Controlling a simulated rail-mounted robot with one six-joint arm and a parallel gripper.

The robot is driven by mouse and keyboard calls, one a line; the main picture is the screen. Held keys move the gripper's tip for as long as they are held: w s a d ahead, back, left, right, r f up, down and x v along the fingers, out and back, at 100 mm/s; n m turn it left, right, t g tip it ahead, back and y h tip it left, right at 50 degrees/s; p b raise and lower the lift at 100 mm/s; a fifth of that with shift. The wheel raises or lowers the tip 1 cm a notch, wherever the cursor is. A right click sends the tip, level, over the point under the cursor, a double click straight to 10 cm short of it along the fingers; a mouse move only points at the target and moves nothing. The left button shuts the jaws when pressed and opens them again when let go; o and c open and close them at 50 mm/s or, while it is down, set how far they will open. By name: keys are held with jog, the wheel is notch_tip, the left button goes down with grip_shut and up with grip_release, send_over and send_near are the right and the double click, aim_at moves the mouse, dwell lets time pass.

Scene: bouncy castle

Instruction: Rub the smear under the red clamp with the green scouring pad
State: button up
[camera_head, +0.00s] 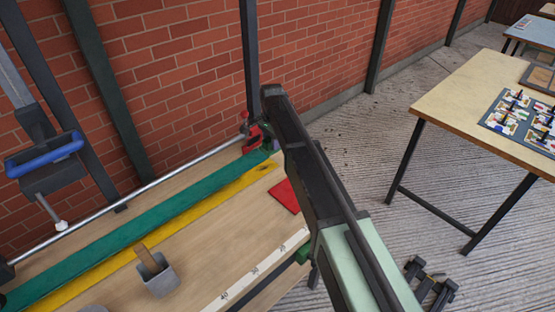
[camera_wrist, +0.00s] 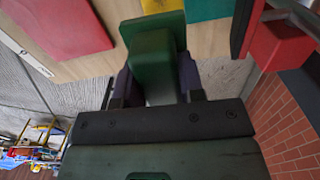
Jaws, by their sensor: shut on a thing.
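My gripper (camera_wrist: 153,82) is shut on the green scouring pad (camera_wrist: 154,55), which sits between its dark fingers in the wrist view. The pad's far end lies over the bench surface; I cannot tell whether it touches. The red clamp (camera_head: 254,138) stands at the far end of the bench by the metal pipe. In the head view my arm covers much of the area beside it. In the wrist view a red part, likely the clamp (camera_wrist: 279,45), is to the right of the pad. No smear can be made out for certain.
The bench has a green strip (camera_head: 160,220), a yellow strip (camera_head: 180,231) with a dark mark, a red square (camera_head: 284,194) and a grey holder (camera_head: 158,277). A metal pipe (camera_head: 150,186) runs along the back. A table (camera_head: 465,90) with boards stands at right.

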jog(key=shift+w+a+r, duration=0.1)
jog(key=shift+w+a, duration=0.05)
jog(key=shift+w, duration=0.4)
jog(key=shift+s, duration=0.15)
